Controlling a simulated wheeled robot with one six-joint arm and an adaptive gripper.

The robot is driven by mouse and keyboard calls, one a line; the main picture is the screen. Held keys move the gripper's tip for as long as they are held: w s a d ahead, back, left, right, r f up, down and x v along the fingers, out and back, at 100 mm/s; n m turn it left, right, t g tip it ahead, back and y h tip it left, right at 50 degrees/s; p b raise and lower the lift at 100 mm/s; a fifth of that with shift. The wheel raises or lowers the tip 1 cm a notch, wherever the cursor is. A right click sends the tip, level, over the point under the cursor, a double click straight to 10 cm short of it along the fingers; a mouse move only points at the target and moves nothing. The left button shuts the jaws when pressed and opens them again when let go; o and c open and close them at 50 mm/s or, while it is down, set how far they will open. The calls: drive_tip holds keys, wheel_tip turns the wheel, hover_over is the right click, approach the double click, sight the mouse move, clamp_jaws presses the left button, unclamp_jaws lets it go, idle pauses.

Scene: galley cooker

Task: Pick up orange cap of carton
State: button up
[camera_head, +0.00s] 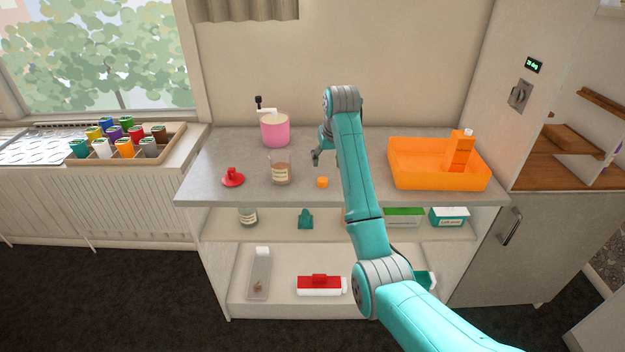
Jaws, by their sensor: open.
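The small orange cap (323,182) lies on the grey counter near its front edge, right of a glass jar. An orange carton (458,152) stands upright inside the orange tray (400,176) on the right; it has a pale top. My gripper (316,158) is open and empty above the counter, behind and slightly left of the cap, apart from it. My arm hides part of the counter and the shelf below.
The glass jar (281,173) and a red lid (232,177) stand left of the cap. A pink grinder (275,130) with a crank stands behind. The shelves below hold several containers. A tray of coloured jars (163,148) sits by the window.

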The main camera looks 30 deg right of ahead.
hover_over(323, 179)
drive_tip(key=s, duration=0.2)
drive_tip(key=f, duration=0.5)
drive_tip(key=shift+w+a, duration=0.15)
drive_tip(key=shift+a, duration=0.25)
drive_tip(key=shift+s+x, duration=0.2)
drive_tip(key=shift+x, duration=1.1)
drive_tip(key=shift+s+x, duration=0.15)
drive_tip(key=shift+x, duration=1.15)
drive_tip(key=shift+f, duration=0.15)
drive_tip(key=c, duration=0.8)
